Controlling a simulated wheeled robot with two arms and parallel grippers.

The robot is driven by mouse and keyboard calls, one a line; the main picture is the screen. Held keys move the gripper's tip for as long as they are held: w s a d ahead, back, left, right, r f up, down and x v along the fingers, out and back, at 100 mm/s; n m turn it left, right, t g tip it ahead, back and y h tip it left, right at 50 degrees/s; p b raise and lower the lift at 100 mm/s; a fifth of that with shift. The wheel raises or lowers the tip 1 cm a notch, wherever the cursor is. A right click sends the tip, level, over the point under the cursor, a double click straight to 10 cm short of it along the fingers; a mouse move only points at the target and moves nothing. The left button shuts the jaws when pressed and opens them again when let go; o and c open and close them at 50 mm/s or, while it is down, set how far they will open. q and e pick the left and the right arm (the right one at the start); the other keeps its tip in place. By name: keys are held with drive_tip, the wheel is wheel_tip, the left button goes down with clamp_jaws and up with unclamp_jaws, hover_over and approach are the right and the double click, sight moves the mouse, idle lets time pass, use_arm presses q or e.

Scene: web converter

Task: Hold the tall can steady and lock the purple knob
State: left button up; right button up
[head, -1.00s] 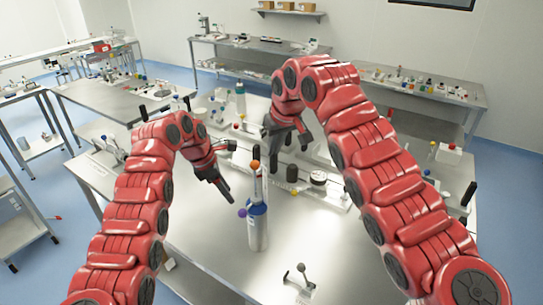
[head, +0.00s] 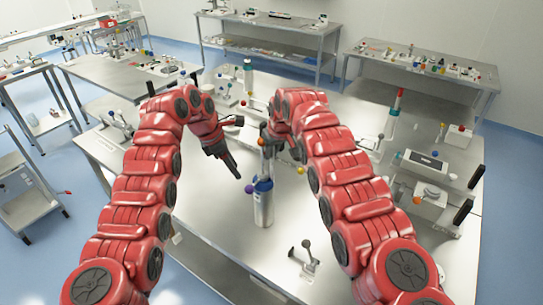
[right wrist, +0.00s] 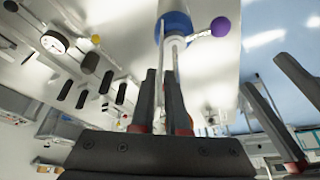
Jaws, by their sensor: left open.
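The tall can (head: 263,208) is a silver cylinder with a blue collar, standing upright on the near bench, with a thin stem on top. The purple knob (head: 249,189) sticks out from its collar to the left. In the right wrist view the blue collar (right wrist: 180,22) and purple knob (right wrist: 221,27) show at the top. My left gripper (head: 237,146) is open and empty, above and left of the can. My right gripper (head: 266,138) is at the can's stem; its fingers (right wrist: 158,88) are close together beside the stem, and their grip is unclear.
A small stand with a lever (head: 305,257) is on the bench in front of the can. A white device (head: 425,160) and bottles stand at the right. The bench is clear left of the can.

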drive_tip(key=shift+f, duration=0.7)
clamp_jaws()
drive_tip(key=shift+w, duration=0.1)
idle(1.0)
drive_tip(key=shift+f+b, duration=0.25)
drive_tip(key=shift+b, duration=0.1)
drive_tip(key=shift+s+f, duration=0.2)
drive_tip(key=shift+s, duration=0.1)
idle(0.6)
